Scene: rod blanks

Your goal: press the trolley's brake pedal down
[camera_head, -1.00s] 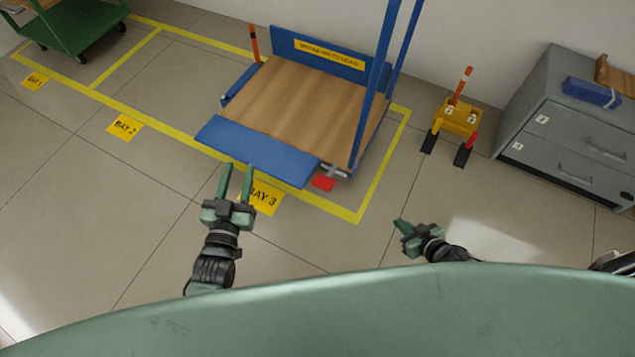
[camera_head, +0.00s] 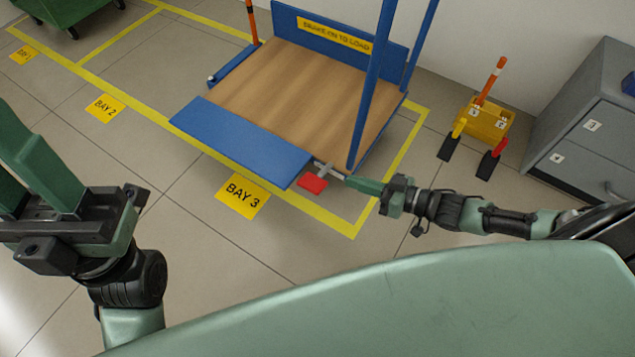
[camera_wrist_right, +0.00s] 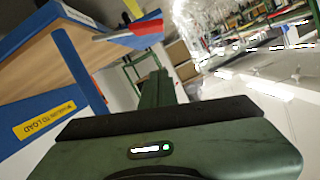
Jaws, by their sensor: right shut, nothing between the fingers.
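The blue trolley (camera_head: 240,140) with a wooden deck stands in the marked bay. Its red brake pedal (camera_head: 312,183) sticks out on a grey arm below the front right corner. The pedal also shows in the right wrist view (camera_wrist_right: 140,34), beyond the fingers; how far down it is I cannot tell. My right gripper (camera_head: 352,182) is shut and empty, just right of the pedal, with its tip apparently close to the pedal's arm. Contact cannot be made out. My left gripper (camera_head: 25,150) is open and empty at the left edge, away from the trolley.
A yellow caddy (camera_head: 485,122) with wedge-shaped chocks stands on the floor right of the trolley. A grey drawer cabinet (camera_head: 590,130) is at the far right. A green cart (camera_head: 70,10) stands at the upper left. The floor around the BAY 3 sign (camera_head: 241,195) is clear.

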